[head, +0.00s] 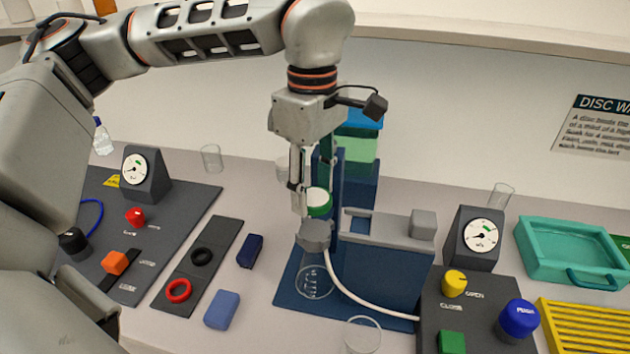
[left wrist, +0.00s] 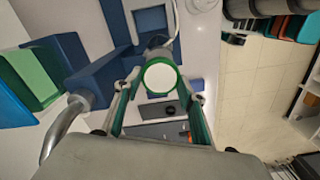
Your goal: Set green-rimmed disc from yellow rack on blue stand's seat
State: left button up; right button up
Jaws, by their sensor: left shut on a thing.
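My left gripper (head: 312,194) points down and is shut on the green-rimmed disc (head: 319,204), which has a white face. In the left wrist view the disc (left wrist: 160,77) sits between the two fingertips. The blue stand (head: 385,268) is at the middle of the bench. Its grey seat (head: 314,236) is just below the disc, above a glass flask (head: 315,282); the disc looks apart from it, but the exact gap is hard to tell. The yellow rack (head: 590,328) is at the lower right, partly cut off. My right gripper is not in view.
A dark valve panel with a gauge (head: 482,235) stands right of the stand, a teal tray (head: 568,255) beyond it. Left are a grey mat with a red ring (head: 178,290), blue blocks (head: 222,310) and another gauge (head: 140,170). A glass beaker (head: 362,335) is in front.

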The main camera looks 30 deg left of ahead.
aim_at(313, 196)
pick_arm(q)
notch_tip(313, 196, down, 2)
jog(key=shift+w, duration=0.1)
jog(key=shift+f+b, duration=0.6)
jog(key=shift+b, duration=0.1)
jog(key=shift+f+b, duration=0.8)
jog(key=shift+f, duration=0.5)
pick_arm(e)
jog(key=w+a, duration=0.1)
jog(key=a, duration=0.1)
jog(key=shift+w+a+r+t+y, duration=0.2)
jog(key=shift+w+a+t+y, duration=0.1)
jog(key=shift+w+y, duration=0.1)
pick_arm(q)
jog(key=shift+f, duration=0.1)
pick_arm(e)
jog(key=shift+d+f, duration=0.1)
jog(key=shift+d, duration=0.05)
pick_arm(q)
jog(key=shift+f, duration=0.15)
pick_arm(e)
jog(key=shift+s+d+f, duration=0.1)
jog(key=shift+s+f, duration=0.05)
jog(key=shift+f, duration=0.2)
pick_arm(q)
jog(key=o, duration=0.9)
jog(key=shift+o, duration=1.1)
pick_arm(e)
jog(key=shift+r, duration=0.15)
